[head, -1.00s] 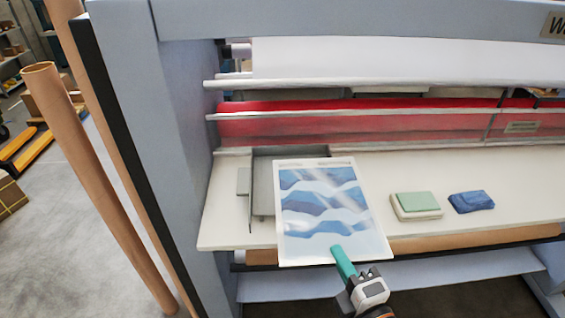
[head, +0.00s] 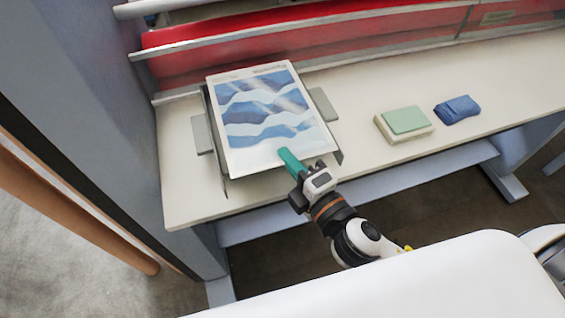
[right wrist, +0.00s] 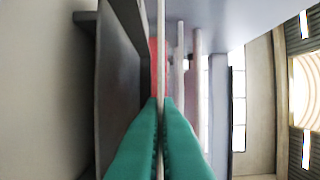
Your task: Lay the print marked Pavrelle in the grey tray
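The print (head: 264,108), a white-bordered sheet with blue wave bands, lies over the grey tray (head: 335,152) on the cream table in the head view. Its heading is too small to read surely. The tray shows only at its edges and side tabs; the sheet hides its floor. My right gripper (head: 288,158) is shut on the print's near edge. In the right wrist view its green fingers (right wrist: 160,105) pinch the thin sheet (right wrist: 160,50), seen edge-on, with the dark tray wall (right wrist: 118,85) beside it. A gap shows between sheet and tray there. My left gripper is not in view.
A green-topped pad (head: 405,122) and a folded blue cloth (head: 457,109) lie on the table (head: 350,100) to the right. The red laminator roller (head: 300,35) and metal bars run behind the tray. A blue-grey machine post stands at left.

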